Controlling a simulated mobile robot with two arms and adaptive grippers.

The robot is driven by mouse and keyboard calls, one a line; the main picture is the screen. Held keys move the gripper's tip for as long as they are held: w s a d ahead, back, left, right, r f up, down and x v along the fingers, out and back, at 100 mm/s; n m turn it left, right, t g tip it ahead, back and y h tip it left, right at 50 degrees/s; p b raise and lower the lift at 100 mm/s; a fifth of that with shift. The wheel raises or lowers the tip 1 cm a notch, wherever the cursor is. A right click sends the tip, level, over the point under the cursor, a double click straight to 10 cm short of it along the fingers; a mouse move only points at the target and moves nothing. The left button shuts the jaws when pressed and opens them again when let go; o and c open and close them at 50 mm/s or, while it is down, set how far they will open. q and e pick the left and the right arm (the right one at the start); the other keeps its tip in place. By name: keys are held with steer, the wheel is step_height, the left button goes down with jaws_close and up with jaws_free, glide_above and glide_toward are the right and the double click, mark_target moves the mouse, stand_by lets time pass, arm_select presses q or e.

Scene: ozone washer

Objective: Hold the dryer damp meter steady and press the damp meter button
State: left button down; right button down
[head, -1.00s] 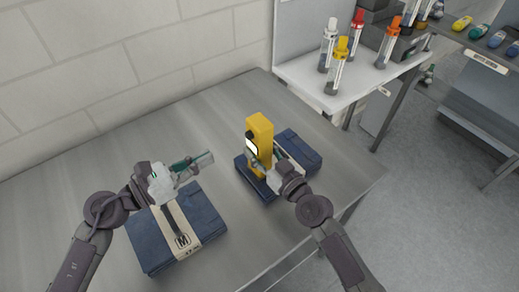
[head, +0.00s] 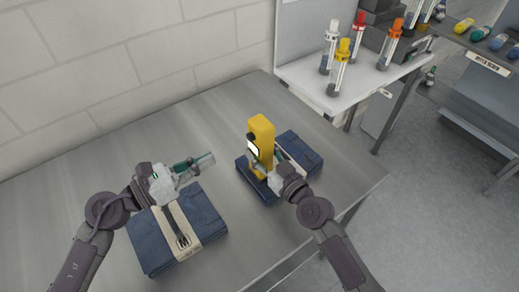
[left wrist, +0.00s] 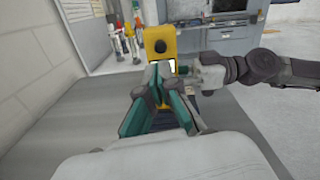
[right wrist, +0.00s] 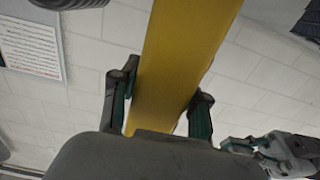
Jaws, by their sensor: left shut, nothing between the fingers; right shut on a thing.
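The damp meter (head: 262,130) is a tall yellow block with a white display and a dark round knob, likely the button, on its face. It stands upright at the right-hand folded blue stack; whether it touches the stack I cannot tell. My right gripper (head: 260,168) is shut on its lower part, and the right wrist view shows fingers on both sides of the yellow body (right wrist: 180,60). My left gripper (head: 211,158) is shut and empty, apart from the meter on its left. In the left wrist view the knob (left wrist: 160,46) shows just above my left fingertips.
A second folded blue stack (head: 150,240) with a tan band lies below my left gripper on the metal table (head: 100,160). A white shelf (head: 310,75) with several capped tubes stands at the back right. The table's left and back are clear.

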mark_target(250, 137)
arm_select(q)
step_height(250, 137, up, 6)
steer(key=f+n+t+y, duration=0.1)
steer(key=n+t+y, duration=0.2)
steer(key=n+t, duration=0.5)
steer(key=f+n+y, duration=0.1)
steer(key=n+y, duration=0.2)
steer(key=f+n+g+y, duration=0.1)
steer(key=f+n+y, duration=0.1)
steer(key=n+y, duration=0.1)
steer(key=s+f+n+y, duration=0.1)
steer(key=f+n+y, duration=0.1)
steer(key=y, duration=0.1)
steer(key=shift+s+a+n+g, duration=0.1)
steer(key=shift+a+n+g, duration=0.2)
steer(key=shift+n, duration=0.1)
steer(key=shift+d, duration=0.1)
steer(key=w+d, duration=0.5)
steer(key=d, duration=0.2)
steer(key=shift+w+d, duration=0.1)
steer(key=shift+w, duration=0.05)
stand_by(0.4)
